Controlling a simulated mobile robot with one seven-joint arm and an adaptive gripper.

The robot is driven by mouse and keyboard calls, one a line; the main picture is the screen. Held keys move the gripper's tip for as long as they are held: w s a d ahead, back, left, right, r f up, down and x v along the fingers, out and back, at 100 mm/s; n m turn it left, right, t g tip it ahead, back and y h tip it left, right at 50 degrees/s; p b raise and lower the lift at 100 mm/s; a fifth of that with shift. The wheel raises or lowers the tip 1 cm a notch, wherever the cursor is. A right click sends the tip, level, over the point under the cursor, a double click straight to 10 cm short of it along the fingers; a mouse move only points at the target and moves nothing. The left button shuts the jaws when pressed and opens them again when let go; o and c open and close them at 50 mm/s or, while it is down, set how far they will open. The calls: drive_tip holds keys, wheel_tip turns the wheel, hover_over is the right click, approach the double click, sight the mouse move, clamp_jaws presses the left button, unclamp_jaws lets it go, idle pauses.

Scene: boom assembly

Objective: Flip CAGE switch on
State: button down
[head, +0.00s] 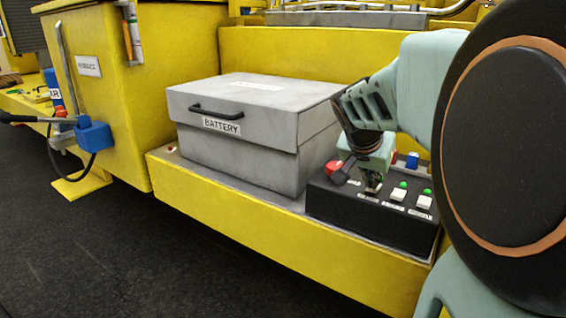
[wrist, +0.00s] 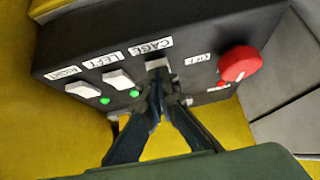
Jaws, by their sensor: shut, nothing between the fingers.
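The black control box (head: 340,207) sits on the yellow ledge, right of the battery box. In the wrist view, the white CAGE switch (wrist: 157,63) is beside its CAGE label (wrist: 150,46). My gripper (wrist: 165,98) is shut and empty, with its fingertips right at the CAGE switch, partly covering it; I cannot tell whether they touch. In the head view, my gripper (head: 373,187) points down over the box. The LEFT switch (wrist: 118,79) and RIGHT switch (wrist: 83,89) have lit green lamps. Any CAGE lamp is hidden behind the fingers.
A red knob (wrist: 238,64) stands beside the CAGE switch, near an OFF label (wrist: 200,59). The grey battery box (head: 245,130) is close on the left in the head view. A blue part (head: 412,160) shows behind the switches. The dark floor (head: 130,250) in front is clear.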

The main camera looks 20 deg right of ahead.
idle(0.3)
drive_tip(key=f+b, duration=0.1)
drive_tip(key=b, duration=0.2)
drive_tip(key=shift+s+a+f, duration=0.15)
drive_tip(key=shift+f, duration=0.25)
drive_tip(key=shift+r+p, duration=0.3)
drive_tip(key=shift+r, duration=0.15)
drive_tip(key=shift+r+p, duration=0.4)
drive_tip(key=shift+r, duration=0.3)
